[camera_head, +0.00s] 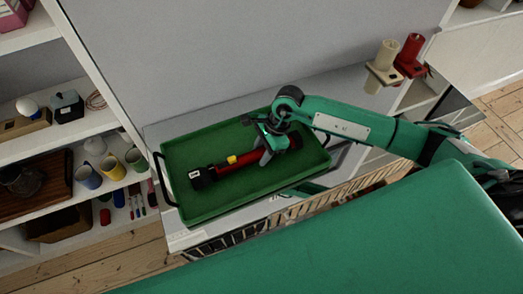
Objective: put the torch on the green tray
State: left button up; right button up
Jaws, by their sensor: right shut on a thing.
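The torch (225,165) is red with a black head and a yellow band. It lies lengthwise over the floor of the green tray (203,211), inside its rim; I cannot tell whether it touches the tray. The tray has black handles and sits on a grey reflective surface. My right gripper (266,156) reaches over the tray from the right and is shut on the torch near its right part. The fingers and arm hide some of the torch there. My left gripper does not show.
A cream holder (386,61) and a red holder (410,55) stand at the back right of the grey surface (345,100). White shelves at the left hold several cups, including a yellow cup (135,158), and a wooden board (38,180). A wall rises behind the tray.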

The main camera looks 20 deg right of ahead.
jog(key=o, duration=1.1)
jog(key=shift+o, duration=0.2)
